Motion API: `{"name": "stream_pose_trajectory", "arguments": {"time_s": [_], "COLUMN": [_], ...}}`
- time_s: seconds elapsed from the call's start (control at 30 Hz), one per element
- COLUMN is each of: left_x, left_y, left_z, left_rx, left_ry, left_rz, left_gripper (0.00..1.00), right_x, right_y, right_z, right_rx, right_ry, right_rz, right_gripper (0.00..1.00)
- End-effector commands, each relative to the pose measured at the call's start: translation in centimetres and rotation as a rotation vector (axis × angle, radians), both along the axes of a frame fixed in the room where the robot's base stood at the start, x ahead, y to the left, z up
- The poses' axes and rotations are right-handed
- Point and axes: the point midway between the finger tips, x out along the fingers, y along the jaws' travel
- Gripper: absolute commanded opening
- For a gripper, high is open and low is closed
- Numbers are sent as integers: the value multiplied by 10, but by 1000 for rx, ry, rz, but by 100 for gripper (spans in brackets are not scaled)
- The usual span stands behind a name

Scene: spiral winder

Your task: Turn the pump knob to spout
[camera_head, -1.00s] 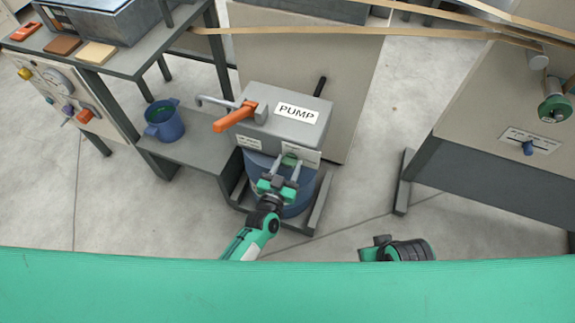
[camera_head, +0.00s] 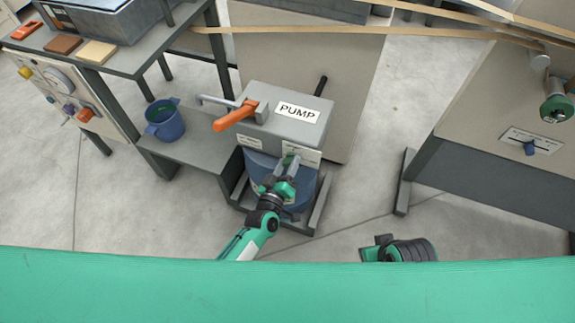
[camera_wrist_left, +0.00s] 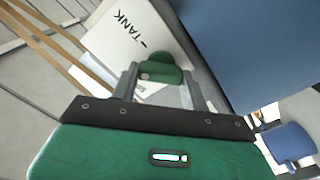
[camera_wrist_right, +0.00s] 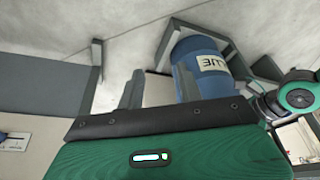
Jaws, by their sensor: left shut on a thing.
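The grey pump box (camera_head: 290,125) with the PUMP label sits on a blue drum (camera_head: 308,190). The small green knob (camera_head: 291,158) is on its front plate; it also shows in the left wrist view (camera_wrist_left: 157,68). My left gripper (camera_head: 289,164) is shut on the knob, with a finger on each side (camera_wrist_left: 160,82). The white plate (camera_wrist_left: 122,42) by the knob reads TANK; a second word is mostly hidden behind the knob and a finger. My right gripper (camera_wrist_right: 158,82) is open and empty, away from the pump; its fingers are hidden in the head view.
An orange lever (camera_head: 234,117) sticks out on the pump's left. A blue jug (camera_head: 164,120) stands on the low grey shelf (camera_head: 200,150). A machine panel (camera_head: 510,110) stands at the right. The floor between the pump and the panel is clear.

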Motion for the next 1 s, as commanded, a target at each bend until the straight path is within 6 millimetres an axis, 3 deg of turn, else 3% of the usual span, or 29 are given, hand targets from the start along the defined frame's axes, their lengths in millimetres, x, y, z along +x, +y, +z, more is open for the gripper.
{"name": "stream_pose_trajectory", "arguments": {"time_s": [0.6, 1.0], "left_x": [0, 0], "left_y": [1, 1], "left_z": [-4, -4], "left_rx": [-534, -746], "left_ry": [189, 264], "left_rz": [0, 0], "left_gripper": [23, 23], "right_x": [-11, 8], "right_y": [-2, 18], "right_z": [35, 25], "right_rx": [8, 61], "right_ry": [-43, -170], "right_rz": [-2, 32], "right_gripper": [36, 36]}}
